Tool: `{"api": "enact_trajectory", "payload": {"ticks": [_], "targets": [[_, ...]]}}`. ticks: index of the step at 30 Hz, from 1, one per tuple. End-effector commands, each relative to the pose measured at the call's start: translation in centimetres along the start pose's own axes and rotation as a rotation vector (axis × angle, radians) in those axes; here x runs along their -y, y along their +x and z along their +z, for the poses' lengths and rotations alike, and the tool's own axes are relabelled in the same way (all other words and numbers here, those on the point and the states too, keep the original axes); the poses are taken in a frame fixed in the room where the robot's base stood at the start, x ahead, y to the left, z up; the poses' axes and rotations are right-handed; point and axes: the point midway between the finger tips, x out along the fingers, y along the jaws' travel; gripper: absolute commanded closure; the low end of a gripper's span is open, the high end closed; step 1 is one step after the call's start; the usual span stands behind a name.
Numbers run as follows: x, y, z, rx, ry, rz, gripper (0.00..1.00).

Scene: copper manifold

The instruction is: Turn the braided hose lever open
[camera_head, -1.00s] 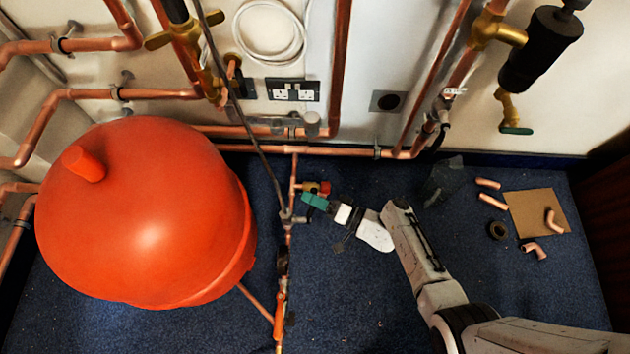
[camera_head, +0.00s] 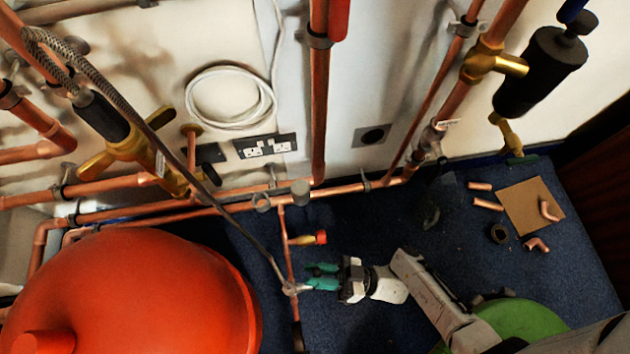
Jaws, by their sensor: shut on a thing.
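The grey braided hose (camera_head: 214,196) runs from the upper left down to a silver fitting (camera_head: 291,289) on a thin upright copper pipe. My gripper (camera_head: 318,277) reaches in from the right, its teal fingers just right of that fitting. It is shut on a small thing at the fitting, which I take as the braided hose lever. The fingers hide most of it, so its angle cannot be told. A small brass valve with a red end (camera_head: 320,237) sits higher on the same pipe, apart from the fingers.
A large red-orange tank (camera_head: 150,300) fills the lower left, close to the thin pipe. Copper pipes (camera_head: 318,110) line the wall behind. A cardboard sheet (camera_head: 525,205) and loose copper pieces lie on the blue floor at right.

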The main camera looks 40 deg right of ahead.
Motion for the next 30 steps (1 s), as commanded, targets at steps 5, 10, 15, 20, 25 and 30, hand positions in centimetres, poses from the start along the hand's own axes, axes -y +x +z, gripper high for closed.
{"api": "enact_trajectory", "payload": {"ticks": [5, 10, 15, 20, 25, 30], "targets": [[1.2, 0.0, 0.8, -0.018, -0.117, -0.049, 1.00], [1.8, 0.1, 0.8, -0.031, -0.200, -0.084, 1.00], [2.1, 0.1, 0.8, -0.038, -0.252, -0.105, 1.00], [2.3, 0.1, 0.8, -0.041, -0.274, -0.116, 1.00], [2.4, 0.1, 0.8, -0.041, -0.280, -0.119, 1.00], [2.4, 0.1, 0.8, -0.041, -0.280, -0.119, 1.00]]}}
